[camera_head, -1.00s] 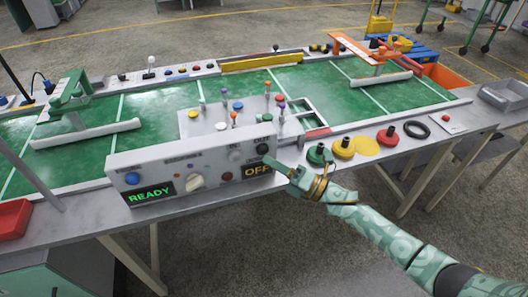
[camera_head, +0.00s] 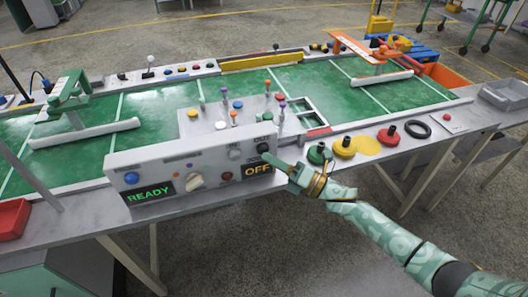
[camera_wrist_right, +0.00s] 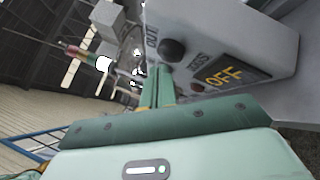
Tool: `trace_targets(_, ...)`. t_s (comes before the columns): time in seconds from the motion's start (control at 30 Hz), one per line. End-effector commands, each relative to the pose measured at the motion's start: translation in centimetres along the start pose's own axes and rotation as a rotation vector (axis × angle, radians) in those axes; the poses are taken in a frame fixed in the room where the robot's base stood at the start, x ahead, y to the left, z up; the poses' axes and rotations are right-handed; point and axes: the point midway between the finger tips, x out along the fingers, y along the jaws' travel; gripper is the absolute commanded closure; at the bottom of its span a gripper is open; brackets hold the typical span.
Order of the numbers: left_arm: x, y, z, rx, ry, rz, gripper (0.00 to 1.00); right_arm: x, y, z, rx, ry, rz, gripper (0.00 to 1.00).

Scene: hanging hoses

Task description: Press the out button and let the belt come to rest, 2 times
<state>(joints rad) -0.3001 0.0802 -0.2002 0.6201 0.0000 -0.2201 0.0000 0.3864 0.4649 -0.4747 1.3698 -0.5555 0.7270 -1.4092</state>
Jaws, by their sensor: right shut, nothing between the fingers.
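The control box (camera_head: 150,163) stands at the belt's front edge. Its front has a green READY display (camera_head: 150,193) and an orange OFF display (camera_head: 257,169). The black out button (camera_head: 262,148) is at the right end of this front; in the right wrist view (camera_wrist_right: 172,49) it sits beside the label OUT. My right gripper (camera_head: 268,158) is shut and empty, its fingertips close to the out button. In the right wrist view the fingertips (camera_wrist_right: 158,72) are just below the button; I cannot tell whether they touch it. The green belt (camera_head: 165,100) lies behind. My left gripper is not in view.
Green, yellow and red knobbed discs (camera_head: 343,147) and a black ring (camera_head: 417,129) lie right of the box. A green frame (camera_head: 70,97) and an orange frame (camera_head: 365,50) stand over the belt. A red bin (camera_head: 12,218) is at left.

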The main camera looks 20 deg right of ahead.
Motion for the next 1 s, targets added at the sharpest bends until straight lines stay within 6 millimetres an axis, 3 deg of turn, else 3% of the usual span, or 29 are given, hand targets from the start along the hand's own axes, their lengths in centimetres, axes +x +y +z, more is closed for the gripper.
trace_targets(1.0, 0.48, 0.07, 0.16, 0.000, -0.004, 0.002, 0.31, 0.57, -0.42, 0.41, -0.001, 0.000, 0.000, 1.00)
